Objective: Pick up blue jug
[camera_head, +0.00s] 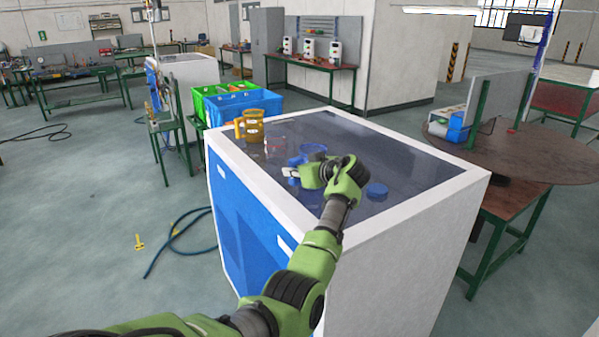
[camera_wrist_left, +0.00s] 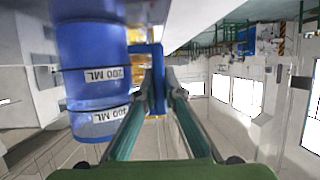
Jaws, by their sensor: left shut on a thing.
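The blue jug (camera_head: 313,150) is on or just above the dark top of the white cabinet, partly hidden behind my left gripper in the head view. I cannot tell whether the jug touches the surface. My right gripper is not in view.
The cabinet (camera_head: 415,215) has a white rim. An amber jug (camera_head: 251,127) stands near its far left corner, beside a clear container (camera_head: 275,147). Green and blue crates (camera_head: 243,106) stand behind. The top's right side is clear.

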